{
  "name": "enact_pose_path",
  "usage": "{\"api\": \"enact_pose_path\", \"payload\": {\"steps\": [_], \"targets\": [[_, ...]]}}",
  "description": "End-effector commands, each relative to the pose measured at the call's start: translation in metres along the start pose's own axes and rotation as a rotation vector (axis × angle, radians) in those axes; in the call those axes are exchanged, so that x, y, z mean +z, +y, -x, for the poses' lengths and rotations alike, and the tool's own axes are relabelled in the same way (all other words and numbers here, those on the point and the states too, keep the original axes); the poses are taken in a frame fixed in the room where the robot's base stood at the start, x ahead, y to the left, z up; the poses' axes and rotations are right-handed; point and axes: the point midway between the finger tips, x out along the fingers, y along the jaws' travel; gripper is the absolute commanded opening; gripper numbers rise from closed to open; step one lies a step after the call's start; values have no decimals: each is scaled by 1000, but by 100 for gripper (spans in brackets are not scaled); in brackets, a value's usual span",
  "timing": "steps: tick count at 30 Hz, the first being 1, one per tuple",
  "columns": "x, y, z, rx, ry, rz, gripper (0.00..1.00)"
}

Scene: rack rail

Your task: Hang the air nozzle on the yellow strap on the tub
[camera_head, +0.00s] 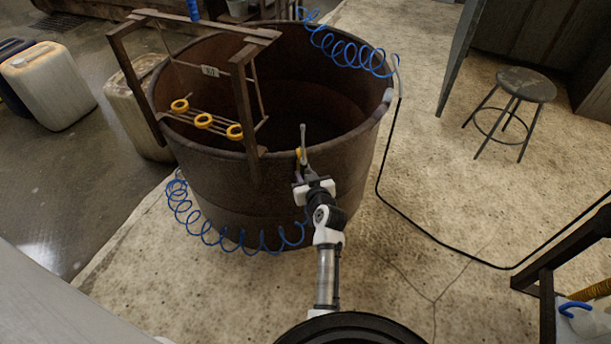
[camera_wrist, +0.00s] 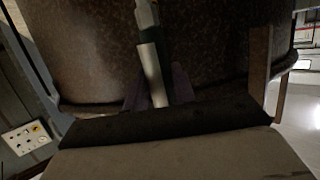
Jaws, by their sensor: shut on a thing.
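The air nozzle, a slim grey stick (camera_head: 303,137), stands roughly upright at the near rim of the rusty brown tub (camera_head: 225,185). My gripper (camera_head: 301,178) is shut on its lower part, just outside the tub wall. In the wrist view the nozzle (camera_wrist: 152,70) runs up from between my fingers (camera_wrist: 158,98), against the tub wall (camera_wrist: 95,50). A small yellow patch, seemingly the yellow strap (camera_head: 298,153), shows at the rim right beside the nozzle. The nozzle partly covers it, and I cannot tell whether they touch.
A wooden frame (camera_head: 243,95) with several yellow rings (camera_head: 203,121) stands over the tub's left side. A blue coiled hose (camera_head: 205,228) hangs along the tub's near side; another (camera_head: 345,48) is at the back.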

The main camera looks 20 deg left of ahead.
Motion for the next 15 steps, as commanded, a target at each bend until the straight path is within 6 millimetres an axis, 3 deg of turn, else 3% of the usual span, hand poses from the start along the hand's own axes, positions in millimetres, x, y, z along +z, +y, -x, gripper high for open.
{"api": "enact_pose_path", "payload": {"steps": [5, 6, 10, 15], "targets": [[-2, 0, 0, 1, 2, 0, 15], [-2, 0, 0, 1, 2, 0, 31], [-1, 0, 0, 1, 2, 0, 48], [-1, 0, 0, 0, 1, 0, 51]]}}
